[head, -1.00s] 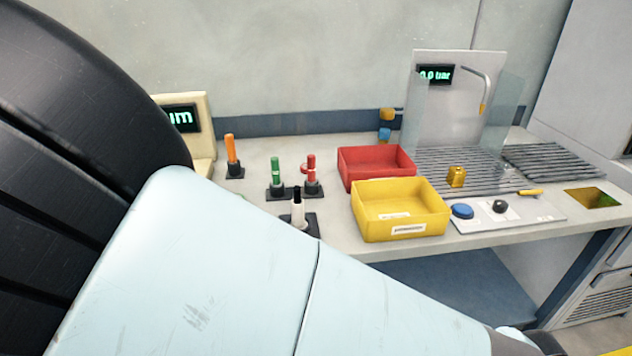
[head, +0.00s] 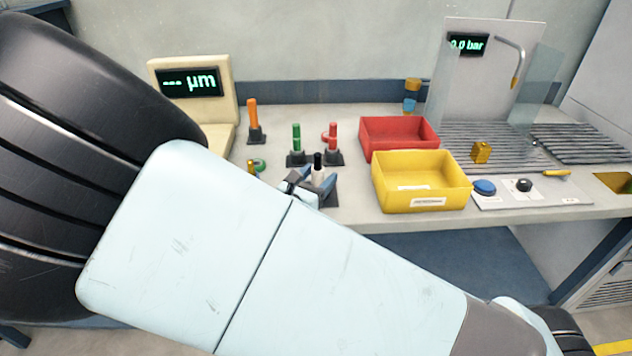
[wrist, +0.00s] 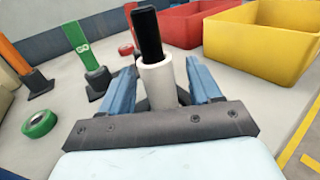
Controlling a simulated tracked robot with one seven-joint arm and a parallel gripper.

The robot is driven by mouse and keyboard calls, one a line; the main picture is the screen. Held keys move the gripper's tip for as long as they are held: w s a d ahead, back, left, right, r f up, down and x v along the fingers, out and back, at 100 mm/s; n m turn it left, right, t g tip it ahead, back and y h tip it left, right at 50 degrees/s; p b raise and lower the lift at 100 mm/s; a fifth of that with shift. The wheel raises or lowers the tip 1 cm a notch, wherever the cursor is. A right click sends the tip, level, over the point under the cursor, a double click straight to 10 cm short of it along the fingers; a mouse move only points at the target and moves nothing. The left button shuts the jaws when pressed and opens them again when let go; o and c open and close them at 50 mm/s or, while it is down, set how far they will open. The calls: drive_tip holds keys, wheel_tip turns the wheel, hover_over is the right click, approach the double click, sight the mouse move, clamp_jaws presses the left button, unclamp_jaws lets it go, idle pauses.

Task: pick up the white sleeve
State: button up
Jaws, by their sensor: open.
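The white sleeve (wrist: 158,84) stands upright around a black post (wrist: 145,35) whose top sticks out above it. In the head view the sleeve (head: 318,177) is partly hidden by my gripper and arm. My gripper (wrist: 160,68) is open, with one blue finger on each side of the sleeve. The sleeve is between the fingers, and I cannot tell whether either finger touches it. The sleeve's lower end is hidden behind the gripper's dark crossbar in the wrist view.
Green (head: 296,140), red (head: 333,138) and orange (head: 252,115) pieces stand on dark bases nearby. A green ring (wrist: 40,123) lies on the bench. A yellow bin (head: 393,196) and a red bin (head: 372,147) stand to the right. A gauge (head: 160,70) stands at the back left.

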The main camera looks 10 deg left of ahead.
drive_tip(key=shift+x, duration=1.05)
drive_tip(key=shift+c, duration=0.4)
drive_tip(key=c, duration=0.9)
drive_tip(key=shift+r, duration=0.1)
drive_tip(key=shift+c, duration=0.2)
